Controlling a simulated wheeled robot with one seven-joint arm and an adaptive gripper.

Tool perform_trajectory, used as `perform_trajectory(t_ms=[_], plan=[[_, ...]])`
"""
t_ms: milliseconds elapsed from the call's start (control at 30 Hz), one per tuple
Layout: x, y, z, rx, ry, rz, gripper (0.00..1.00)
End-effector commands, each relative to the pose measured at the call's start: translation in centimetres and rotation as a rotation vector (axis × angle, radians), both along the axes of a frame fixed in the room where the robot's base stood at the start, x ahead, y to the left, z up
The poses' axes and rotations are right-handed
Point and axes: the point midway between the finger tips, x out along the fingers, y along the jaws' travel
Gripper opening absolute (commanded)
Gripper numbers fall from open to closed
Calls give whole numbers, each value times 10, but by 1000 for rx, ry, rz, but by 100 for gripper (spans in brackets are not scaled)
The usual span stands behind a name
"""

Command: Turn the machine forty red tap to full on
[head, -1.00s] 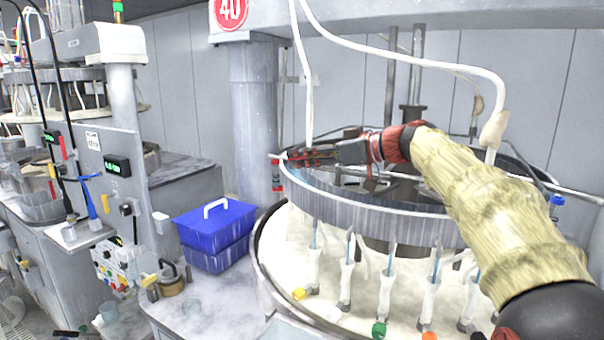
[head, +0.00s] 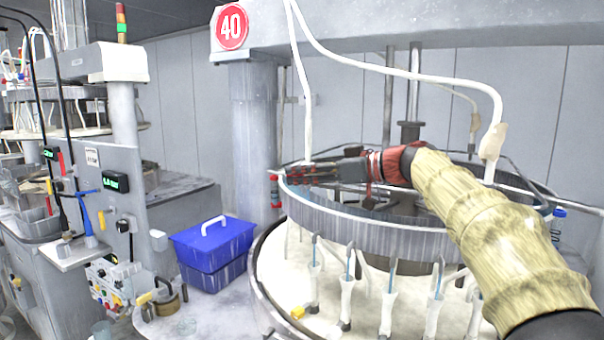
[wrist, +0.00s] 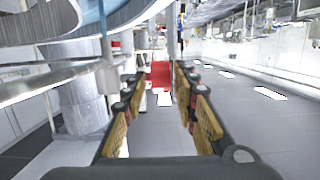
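The round red 40 sign (head: 232,26) is on the machine's upper beam. A small red fitting (head: 275,190), apparently the red tap, hangs at the left edge of the raised ring. My gripper (head: 284,178) reaches over the ring from the right, its tips close to this fitting; contact cannot be told. In the wrist view its two fingers (wrist: 158,88) stand apart with nothing clearly held. A red-topped fitting (wrist: 116,44) at the pipe's end is left of the fingers. A red patch (wrist: 160,74) shows between the fingertips; its distance is unclear. The tap's handle position is too small to read.
The grey ring (head: 380,226) stands above the white platen. White hoses (head: 400,70) hang over my arm. A blue tap (head: 559,212) is at the far right. A blue box (head: 212,243) sits left of the platen. The wrist view shows open floor (wrist: 255,125) at right.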

Motion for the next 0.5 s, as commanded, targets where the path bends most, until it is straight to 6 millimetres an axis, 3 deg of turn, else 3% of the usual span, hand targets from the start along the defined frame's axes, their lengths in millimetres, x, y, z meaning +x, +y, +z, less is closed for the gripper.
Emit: perform_trajectory(t_ms=[500], plan=[[-5, -8, 3, 1, -2, -2, 36]])
